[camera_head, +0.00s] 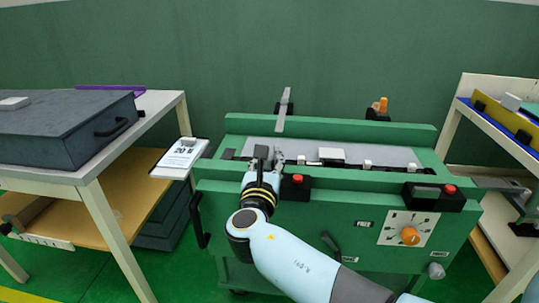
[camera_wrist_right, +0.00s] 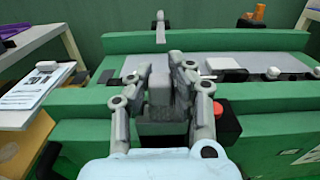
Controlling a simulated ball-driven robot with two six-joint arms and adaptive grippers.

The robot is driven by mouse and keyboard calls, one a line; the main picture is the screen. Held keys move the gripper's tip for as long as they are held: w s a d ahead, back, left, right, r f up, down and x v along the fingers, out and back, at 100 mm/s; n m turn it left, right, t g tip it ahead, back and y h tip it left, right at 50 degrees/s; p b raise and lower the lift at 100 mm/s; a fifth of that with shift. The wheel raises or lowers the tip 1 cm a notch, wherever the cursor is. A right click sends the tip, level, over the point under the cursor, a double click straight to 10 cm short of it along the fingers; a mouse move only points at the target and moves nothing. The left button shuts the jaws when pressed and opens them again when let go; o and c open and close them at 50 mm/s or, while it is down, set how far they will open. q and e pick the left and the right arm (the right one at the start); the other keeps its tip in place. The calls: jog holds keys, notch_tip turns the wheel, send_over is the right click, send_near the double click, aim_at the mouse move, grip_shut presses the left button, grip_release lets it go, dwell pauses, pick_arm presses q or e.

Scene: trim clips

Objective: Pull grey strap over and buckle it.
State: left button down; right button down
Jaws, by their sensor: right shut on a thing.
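The grey strap (camera_head: 282,110) stands up, slightly tilted, from a dark mount at the back edge of the green bench (camera_head: 330,127). It also shows in the right wrist view (camera_wrist_right: 160,28), beyond the fingers and apart from them. My right gripper (camera_head: 264,158) is at the front edge of the bench's grey top. In the right wrist view its two fingers (camera_wrist_right: 163,85) are closed around a light grey block (camera_wrist_right: 159,90) above a dark base (camera_wrist_right: 162,127). I cannot tell whether this block is part of the buckle. My left gripper is not in view.
Red buttons (camera_head: 297,179) sit on dark boxes along the bench front. A white block (camera_head: 331,155) and smaller clips lie on the grey top. An orange knob (camera_head: 409,235) is on the front panel. A table with a dark case (camera_head: 60,125) stands left, shelving right.

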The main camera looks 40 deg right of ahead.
jog(key=shift+s+a+f, duration=0.2)
jog(key=shift+s+f, duration=0.05)
jog(key=shift+f, duration=0.1)
jog(key=c, duration=1.6)
grip_release()
jog(key=o, duration=0.4)
jog(key=shift+s+a+r, duration=0.1)
jog(key=shift+a+r, duration=0.15)
jog(key=shift+r, duration=0.05)
jog(key=shift+o, duration=0.2)
jog(key=shift+d, duration=0.15)
notch_tip(320, 180, up, 10)
jog(key=shift+f, duration=0.1)
